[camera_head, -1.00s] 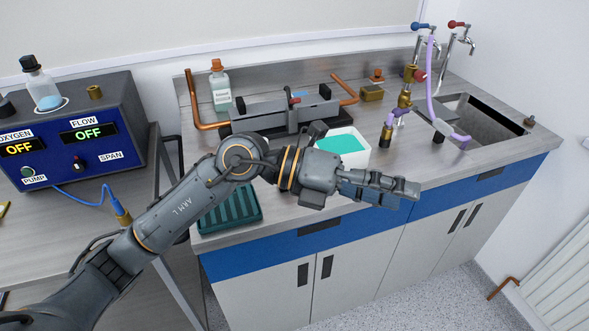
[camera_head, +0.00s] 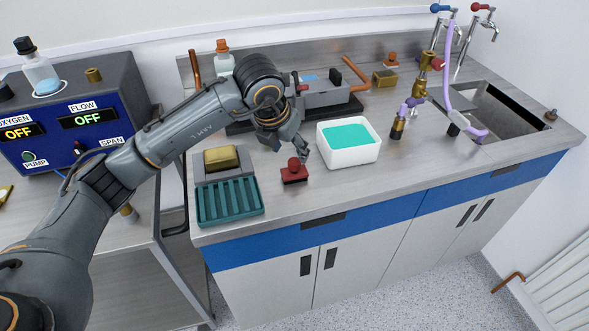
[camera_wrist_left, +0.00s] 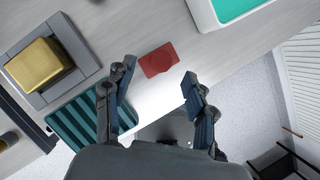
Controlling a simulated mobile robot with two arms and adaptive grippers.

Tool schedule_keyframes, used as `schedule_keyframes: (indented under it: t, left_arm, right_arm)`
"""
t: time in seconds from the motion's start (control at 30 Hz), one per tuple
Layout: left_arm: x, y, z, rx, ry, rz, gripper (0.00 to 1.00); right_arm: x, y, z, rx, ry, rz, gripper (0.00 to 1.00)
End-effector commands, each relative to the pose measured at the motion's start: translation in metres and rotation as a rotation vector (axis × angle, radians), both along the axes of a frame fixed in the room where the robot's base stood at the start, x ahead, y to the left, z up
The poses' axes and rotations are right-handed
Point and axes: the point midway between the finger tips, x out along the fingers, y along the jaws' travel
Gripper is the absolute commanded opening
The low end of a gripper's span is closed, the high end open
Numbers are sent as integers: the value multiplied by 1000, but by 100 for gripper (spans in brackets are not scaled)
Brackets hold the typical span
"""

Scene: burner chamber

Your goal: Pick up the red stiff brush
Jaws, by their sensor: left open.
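The red stiff brush (camera_head: 294,171) stands on the steel worktop, a red block with a round knob on top, between the green ribbed tray and the white tub. In the left wrist view the brush (camera_wrist_left: 159,60) lies ahead of the fingertips, seen from above. My left gripper (camera_head: 289,147) is above the brush and partly hidden by its own wrist in the head view. In the left wrist view my left gripper (camera_wrist_left: 158,80) has its fingers spread apart with nothing between them. My right gripper is not in view.
A green ribbed tray (camera_head: 230,203) and a grey holder with a yellow block (camera_head: 222,157) stand left of the brush. A white tub (camera_head: 350,155) with teal contents stands to its right. A metal apparatus (camera_head: 330,95) is behind. The counter's front strip is clear.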

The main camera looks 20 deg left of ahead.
Motion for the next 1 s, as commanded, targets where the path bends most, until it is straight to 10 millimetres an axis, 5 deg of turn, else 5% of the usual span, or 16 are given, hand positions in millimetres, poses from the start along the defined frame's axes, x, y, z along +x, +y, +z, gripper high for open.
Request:
schedule_keyframes:
  t: [0.5,0.77,1.0]
  left_arm:
    - [18,-7,-52,-1,1,-2,56]
    - [20,-7,-58,0,-1,-2,56]
    - [20,-7,-58,0,-1,-2,13]
  right_arm:
    - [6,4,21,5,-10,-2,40]
    - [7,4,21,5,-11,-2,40]
    - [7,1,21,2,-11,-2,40]
